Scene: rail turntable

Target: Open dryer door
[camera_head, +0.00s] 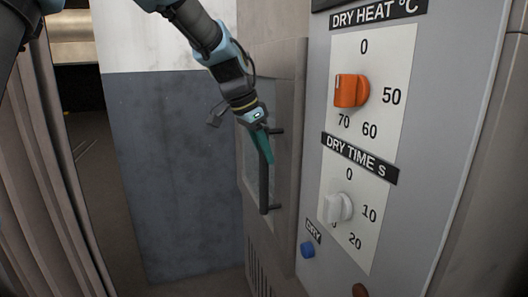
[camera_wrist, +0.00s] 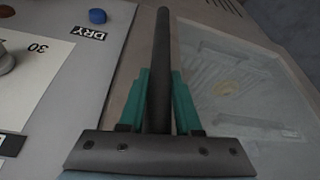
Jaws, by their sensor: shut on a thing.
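The dryer door (camera_head: 286,110) is a beige panel with a clear window, left of the control panel in the head view. It looks closed or nearly so. Its dark bar handle (camera_head: 264,190) stands upright on the door. My gripper (camera_head: 265,149) is at the upper part of the handle, its green fingers shut around the bar. In the wrist view the bar of the handle (camera_wrist: 161,50) runs between the two green fingers of my gripper (camera_wrist: 160,92). The window (camera_wrist: 245,85) shows racks inside, to the right.
The grey control panel (camera_head: 420,130) at right carries an orange DRY HEAT knob (camera_head: 350,91), a white DRY TIME knob (camera_head: 338,208) and a blue DRY button (camera_head: 307,249). A ribbed curtain-like surface (camera_head: 45,190) stands at far left. The floor (camera_head: 105,170) beside it looks clear.

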